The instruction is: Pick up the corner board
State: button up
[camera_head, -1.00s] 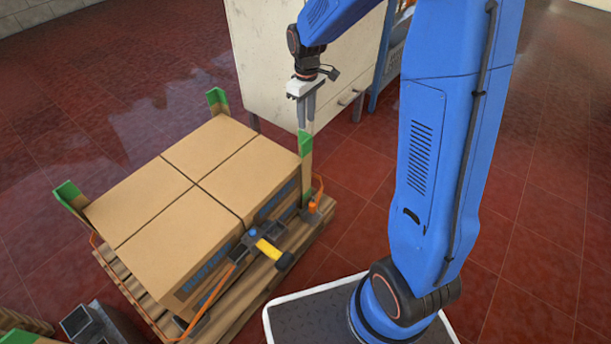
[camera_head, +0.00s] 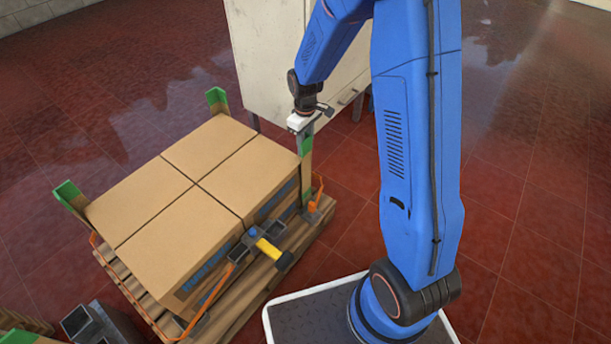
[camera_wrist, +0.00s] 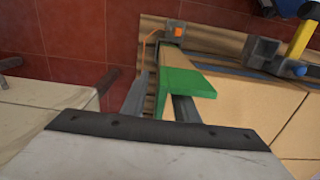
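A corner board (camera_head: 306,165), tan with a green top, stands upright at the right corner of the stacked cartons (camera_head: 215,165). My gripper (camera_head: 304,143) points down over its top. In the wrist view, the board's green top (camera_wrist: 187,84) lies between the two fingers of my gripper (camera_wrist: 160,102). The fingers are apart, one on each side of the board, and do not look closed on it. The right finger is partly hidden behind the green top. Other green-topped corner boards stand at the back corner (camera_head: 217,100) and left corner (camera_head: 70,196).
The cartons sit on a wooden pallet (camera_head: 235,310). An orange strap and a grey tensioner with a yellow handle (camera_head: 268,249) are at the pallet's near side. A worn white cabinet (camera_head: 270,60) stands behind my gripper. Red tiled floor is open at the right.

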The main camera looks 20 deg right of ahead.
jog(key=shift+f, duration=0.45)
grip_shut()
jog(key=shift+r, duration=0.1)
